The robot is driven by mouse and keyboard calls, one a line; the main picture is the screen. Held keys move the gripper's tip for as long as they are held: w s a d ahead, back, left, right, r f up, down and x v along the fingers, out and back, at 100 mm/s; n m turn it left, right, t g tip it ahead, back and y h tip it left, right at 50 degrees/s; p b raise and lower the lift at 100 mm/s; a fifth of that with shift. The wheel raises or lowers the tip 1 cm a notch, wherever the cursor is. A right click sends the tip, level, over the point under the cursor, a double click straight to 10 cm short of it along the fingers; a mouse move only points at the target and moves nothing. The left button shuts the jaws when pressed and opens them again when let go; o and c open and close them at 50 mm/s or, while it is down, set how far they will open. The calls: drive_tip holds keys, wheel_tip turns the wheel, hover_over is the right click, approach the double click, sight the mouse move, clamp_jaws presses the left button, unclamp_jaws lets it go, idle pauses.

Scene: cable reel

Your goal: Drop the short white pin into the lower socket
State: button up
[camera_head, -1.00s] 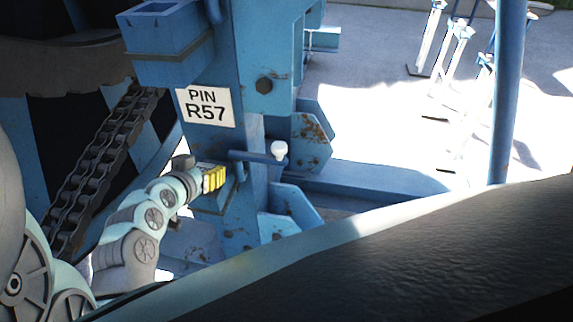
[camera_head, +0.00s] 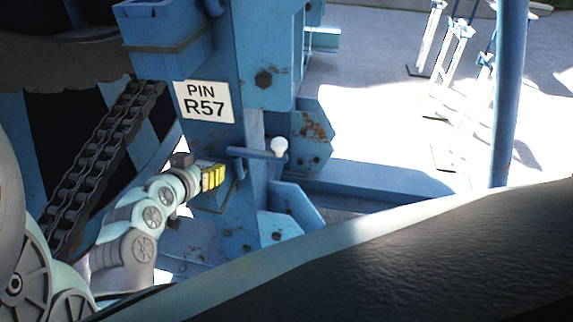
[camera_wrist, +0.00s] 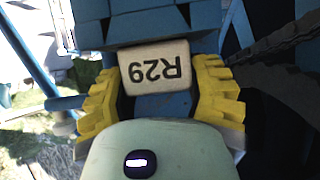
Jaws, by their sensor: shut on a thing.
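My gripper (camera_head: 213,177) is low on the blue post, with yellow fingers. In the wrist view its fingertips (camera_wrist: 157,78) stand apart on both sides of a white piece marked R29 (camera_wrist: 154,68), which reads upside down. The fingers meet its side edges and appear shut on it. I cannot tell whether this is the short white pin or a plate on it. A blue box-shaped part (camera_wrist: 150,22) lies just beyond the piece. It seems to be the lower socket, but its opening is not visible.
A blue bar with a white knob (camera_head: 279,147) sticks out right of my gripper. Above are a plate reading PIN R57 (camera_head: 204,102) and a blue box (camera_head: 165,35). A heavy chain (camera_head: 100,160) runs at left.

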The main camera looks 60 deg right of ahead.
idle(0.4)
drive_tip(key=o, duration=1.4)
drive_tip(key=shift+a, duration=0.1)
drive_tip(key=shift+v, duration=3.65)
drive_tip(key=shift+r, duration=0.1)
